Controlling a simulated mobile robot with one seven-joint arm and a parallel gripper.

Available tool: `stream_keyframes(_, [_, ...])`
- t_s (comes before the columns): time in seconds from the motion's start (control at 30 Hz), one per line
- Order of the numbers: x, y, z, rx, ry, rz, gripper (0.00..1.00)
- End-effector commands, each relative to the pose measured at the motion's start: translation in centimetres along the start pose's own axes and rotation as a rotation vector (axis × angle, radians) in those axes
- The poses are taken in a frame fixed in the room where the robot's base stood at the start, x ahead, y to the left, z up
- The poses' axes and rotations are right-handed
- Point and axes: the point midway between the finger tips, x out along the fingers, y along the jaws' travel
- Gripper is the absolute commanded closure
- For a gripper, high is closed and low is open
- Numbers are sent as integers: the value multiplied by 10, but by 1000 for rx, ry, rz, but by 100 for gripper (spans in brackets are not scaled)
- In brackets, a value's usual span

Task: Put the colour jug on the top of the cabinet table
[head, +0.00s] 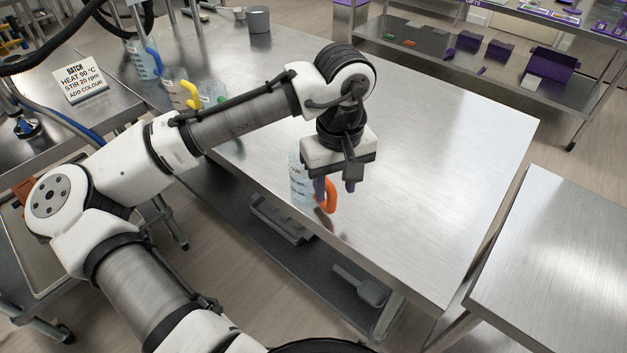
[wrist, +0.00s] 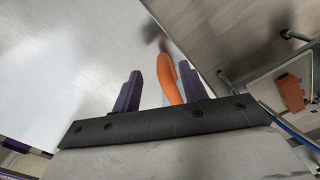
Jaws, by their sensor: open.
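A clear jug with an orange handle (head: 329,196) stands on the near edge of the large steel table. The handle also shows in the wrist view (wrist: 168,78). My gripper (head: 335,188) is open and points down at this jug. In the wrist view my gripper's (wrist: 160,92) two purple fingers show with the orange handle between them, closer to the right finger. Contact cannot be told. Other clear jugs with a blue handle (head: 154,58), a yellow handle (head: 190,94) and a green handle (head: 221,99) stand at the table's left end. No label shows which is the colour jug or cabinet table.
The large steel table (head: 430,130) is mostly bare right of my gripper. A separate bare steel table (head: 560,260) stands at the right across a gap. A grey cup (head: 258,19) is at the back. A batch sign (head: 80,84) stands at the left. A shelf (head: 435,58) holds purple bins.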

Motion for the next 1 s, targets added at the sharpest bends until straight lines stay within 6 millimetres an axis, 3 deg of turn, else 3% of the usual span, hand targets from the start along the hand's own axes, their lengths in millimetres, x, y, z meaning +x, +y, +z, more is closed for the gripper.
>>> stream_keyframes(0.3, [40,-5,-2,2,-2,0,57])
stream_keyframes(0.57, [43,-5,-2,2,0,1,58])
stream_keyframes(0.87, [42,-5,-2,2,0,1,98])
stream_keyframes(1.0, [42,-5,-2,2,0,1,100])
